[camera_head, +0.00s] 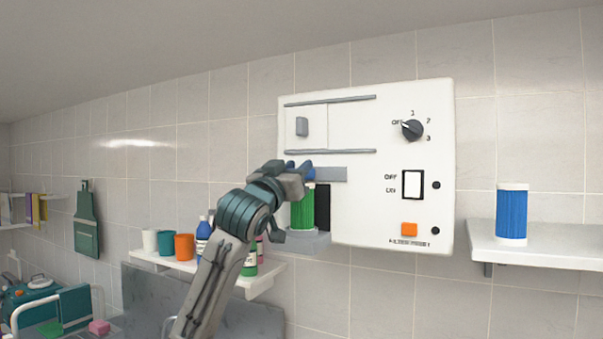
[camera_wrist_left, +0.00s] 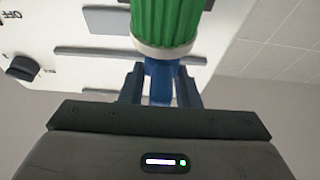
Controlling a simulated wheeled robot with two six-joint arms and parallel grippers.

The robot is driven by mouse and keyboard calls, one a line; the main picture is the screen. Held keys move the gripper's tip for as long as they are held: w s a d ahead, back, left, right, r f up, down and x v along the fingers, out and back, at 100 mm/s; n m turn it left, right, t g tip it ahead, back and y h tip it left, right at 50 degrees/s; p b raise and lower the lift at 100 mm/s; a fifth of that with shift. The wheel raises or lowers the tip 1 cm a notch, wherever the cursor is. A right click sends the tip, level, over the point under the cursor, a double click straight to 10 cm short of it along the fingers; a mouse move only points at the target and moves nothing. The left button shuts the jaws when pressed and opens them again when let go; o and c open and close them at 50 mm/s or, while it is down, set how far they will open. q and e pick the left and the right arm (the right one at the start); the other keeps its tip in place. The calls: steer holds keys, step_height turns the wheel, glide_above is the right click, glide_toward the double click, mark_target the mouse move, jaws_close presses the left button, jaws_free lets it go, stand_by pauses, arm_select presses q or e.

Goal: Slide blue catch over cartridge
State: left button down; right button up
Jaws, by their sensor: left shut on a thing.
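The green cartridge (camera_head: 302,208), ribbed with a white end, stands upright on a grey ledge (camera_head: 302,241) at the lower left of the white wall panel (camera_head: 385,215). In the left wrist view the cartridge (camera_wrist_left: 167,22) shows with its white end towards my fingers. The blue catch (camera_head: 309,174) is at the cartridge's top, partly hidden by my left gripper (camera_head: 296,180). In the left wrist view the blue catch (camera_wrist_left: 160,80) sits between the two fingers of the gripper (camera_wrist_left: 160,88), which is shut on it. My right gripper is not in view.
The panel has a knob (camera_head: 411,130), a white rocker switch (camera_head: 413,184), an orange button (camera_head: 409,229) and a sliding door (camera_head: 314,127) between rails. A blue cartridge (camera_head: 512,212) stands on the right shelf (camera_head: 545,247). A left shelf (camera_head: 183,267) holds cups and bottles.

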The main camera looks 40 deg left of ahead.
arm_select(q)
steer(key=c, duration=1.4)
jaws_free()
steer(key=shift+a+r, duration=0.1)
steer(key=shift+o, duration=0.2)
steer(key=shift+s+a, duration=0.1)
steer(key=shift+a, duration=0.05)
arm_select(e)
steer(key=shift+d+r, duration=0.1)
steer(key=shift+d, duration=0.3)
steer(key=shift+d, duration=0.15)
arm_select(q)
steer(key=shift+s+d+f+b, duration=0.2)
steer(key=shift+s+f+b, duration=0.1)
steer(key=shift+f+b, duration=0.1)
steer(key=b+v, duration=0.6)
steer(key=v, duration=0.4)
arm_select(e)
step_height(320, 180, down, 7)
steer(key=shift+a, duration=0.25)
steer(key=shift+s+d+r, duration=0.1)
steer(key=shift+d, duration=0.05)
